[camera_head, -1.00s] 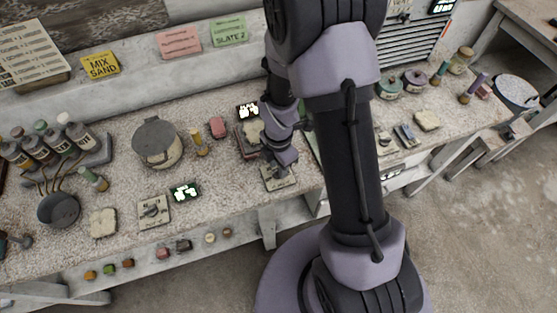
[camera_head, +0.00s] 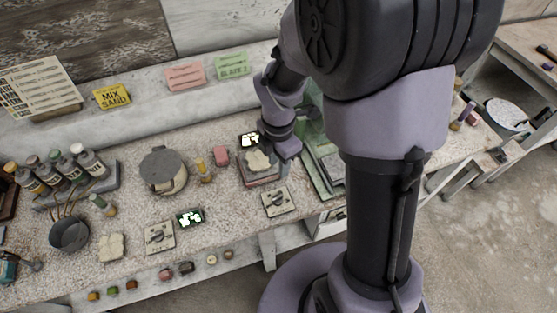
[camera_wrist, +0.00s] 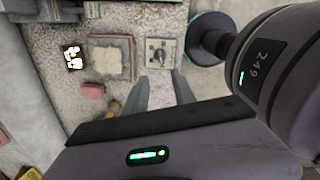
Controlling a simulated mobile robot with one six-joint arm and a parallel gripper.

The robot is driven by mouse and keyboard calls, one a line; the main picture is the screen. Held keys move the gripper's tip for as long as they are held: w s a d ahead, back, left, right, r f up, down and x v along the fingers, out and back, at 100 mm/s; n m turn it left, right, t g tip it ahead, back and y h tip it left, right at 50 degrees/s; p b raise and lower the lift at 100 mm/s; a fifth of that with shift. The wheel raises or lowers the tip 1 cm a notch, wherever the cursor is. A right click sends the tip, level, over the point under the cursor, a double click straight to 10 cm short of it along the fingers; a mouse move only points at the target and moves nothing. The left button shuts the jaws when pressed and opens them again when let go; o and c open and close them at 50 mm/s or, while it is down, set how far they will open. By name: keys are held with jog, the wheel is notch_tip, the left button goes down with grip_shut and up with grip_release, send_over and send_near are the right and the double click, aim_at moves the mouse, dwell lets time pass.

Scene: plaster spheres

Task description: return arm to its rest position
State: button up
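My gripper (camera_wrist: 159,75) is open in the wrist view, with two grey fingers apart and nothing between them. Beyond the fingertips lies a pale plate with a dark knob (camera_wrist: 160,52); it also shows in the head view (camera_head: 278,201). In the head view my arm folds up large at the right, and my wrist hangs over the bench beside a square tray holding a pale slab (camera_head: 258,160). The fingers cannot be made out in the head view. My arm hides part of the bench's right side.
A lidded grey pot (camera_head: 163,170), a yellow bottle (camera_head: 205,172) and a pink block (camera_head: 221,156) stand left of my wrist. Several dark bottles (camera_head: 60,175) stand in a rack farther left. Green-edged panels (camera_head: 325,165) are right of my wrist. Open floor (camera_head: 475,220) lies at the right.

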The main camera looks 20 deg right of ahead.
jog(key=s+a+r+m+t+b, duration=0.1)
jog(key=s+m+b, duration=0.3)
jog(key=m, duration=0.4)
jog(key=s+a+r+m+t+y+b, duration=0.1)
jog(key=s+a+r+m+t+b, duration=0.1)
jog(key=m, duration=0.7)
jog(key=s+a+r+m+t+y+b, duration=0.1)
jog(key=s+r+m+t+b, duration=0.1)
jog(key=s+r+m+b, duration=0.3)
jog(key=s+m, duration=0.2)
jog(key=m, duration=0.1)
jog(key=shift+s+a+t+b, duration=0.3)
jog(key=shift+t+b, duration=0.1)
